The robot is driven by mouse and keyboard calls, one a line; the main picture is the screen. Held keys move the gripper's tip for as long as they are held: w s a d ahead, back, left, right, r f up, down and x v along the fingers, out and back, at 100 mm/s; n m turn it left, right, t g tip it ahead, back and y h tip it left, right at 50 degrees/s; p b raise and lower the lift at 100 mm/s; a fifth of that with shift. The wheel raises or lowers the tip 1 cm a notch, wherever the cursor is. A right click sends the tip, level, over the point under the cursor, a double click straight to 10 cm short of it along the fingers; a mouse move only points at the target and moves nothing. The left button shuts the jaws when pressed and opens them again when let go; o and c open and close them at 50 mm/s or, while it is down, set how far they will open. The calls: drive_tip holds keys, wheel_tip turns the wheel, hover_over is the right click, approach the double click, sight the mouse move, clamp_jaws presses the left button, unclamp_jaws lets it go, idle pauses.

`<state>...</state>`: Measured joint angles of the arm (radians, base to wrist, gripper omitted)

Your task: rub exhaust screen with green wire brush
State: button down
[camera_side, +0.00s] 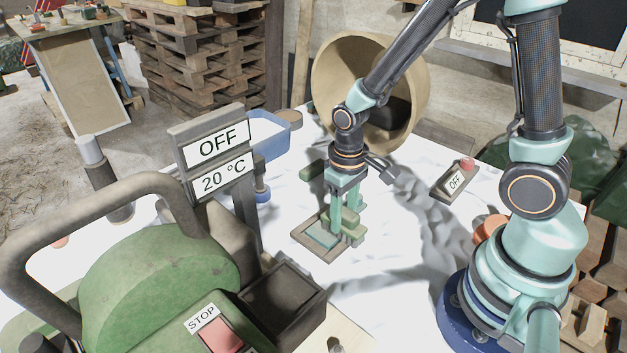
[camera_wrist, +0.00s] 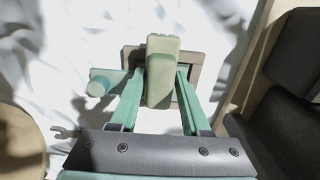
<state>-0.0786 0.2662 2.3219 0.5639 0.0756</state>
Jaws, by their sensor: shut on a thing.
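My gripper (camera_side: 343,222) points down over the white cloth. It is shut on the green wire brush (camera_wrist: 161,62), whose pale green body lies between the two teal fingers in the wrist view. The exhaust screen is a small flat piece in a brown frame (camera_side: 299,235) on the cloth, directly below and beside the brush. In the wrist view only parts of its frame (camera_wrist: 196,58) show behind the brush and fingers. The brush's underside is hidden, so I cannot tell whether it touches the screen.
A green machine (camera_side: 150,275) with a curved handle and an "OFF, 20 °C" sign (camera_side: 220,148) fills the left front. A large tan drum (camera_side: 330,70) stands behind. A small "OFF" box (camera_side: 452,182) with a red button lies right. Cloth right of the screen is clear.

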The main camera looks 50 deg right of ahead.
drive_tip(key=shift+w+r, duration=0.15)
drive_tip(key=shift+r, duration=2.45)
drive_tip(key=shift+d, duration=0.1)
